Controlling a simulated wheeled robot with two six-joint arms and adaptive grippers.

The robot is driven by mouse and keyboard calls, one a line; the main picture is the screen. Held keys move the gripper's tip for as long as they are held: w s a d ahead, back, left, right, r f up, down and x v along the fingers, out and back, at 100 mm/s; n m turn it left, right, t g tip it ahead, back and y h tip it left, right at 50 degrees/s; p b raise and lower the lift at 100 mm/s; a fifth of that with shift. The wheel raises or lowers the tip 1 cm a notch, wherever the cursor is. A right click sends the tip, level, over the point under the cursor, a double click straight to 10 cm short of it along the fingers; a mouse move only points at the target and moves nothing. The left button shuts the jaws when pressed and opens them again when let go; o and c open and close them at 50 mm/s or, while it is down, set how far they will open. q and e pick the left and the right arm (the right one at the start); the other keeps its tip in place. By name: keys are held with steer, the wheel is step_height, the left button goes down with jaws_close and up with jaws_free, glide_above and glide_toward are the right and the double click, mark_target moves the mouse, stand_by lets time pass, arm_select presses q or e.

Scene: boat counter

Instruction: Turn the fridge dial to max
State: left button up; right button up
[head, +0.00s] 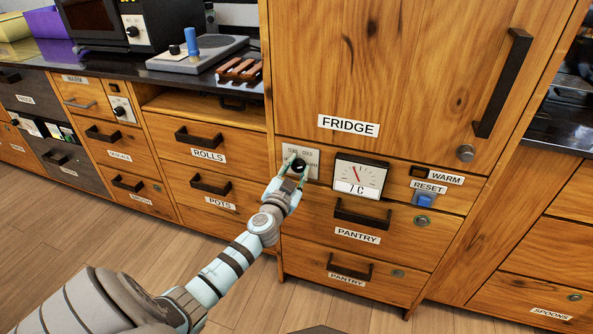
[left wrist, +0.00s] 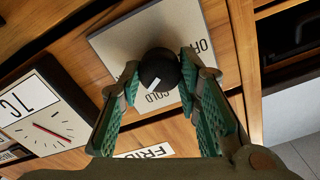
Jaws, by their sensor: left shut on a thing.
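The fridge dial (head: 299,166) is a round black knob on a pale plate (head: 288,153) left of the gauge. In the left wrist view the dial (left wrist: 160,66) carries a white mark on the side towards the word COLD; "OF" shows at the plate's other side. MAX cannot be read on the plate. My left gripper (head: 294,170) is shut on the dial, its green fingers (left wrist: 160,76) on either side of it. The gauge (head: 358,178) has a red needle and a display that seems to read 7 C. My right gripper is out of view.
The FRIDGE door (head: 420,70) with its black handle (head: 503,83) is closed above. A blue RESET button (head: 424,200) is right of the gauge. PANTRY drawers (head: 350,235) below and the ROLLS drawer (head: 209,137) at left are shut.

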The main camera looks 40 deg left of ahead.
arm_select(q)
steer(key=m, duration=0.6)
steer(key=shift+m, duration=0.3)
stand_by(0.4)
steer(key=o, duration=1.1)
steer(key=shift+o, duration=0.2)
steer(key=v, duration=1.2)
steer(key=shift+w+d, duration=0.1)
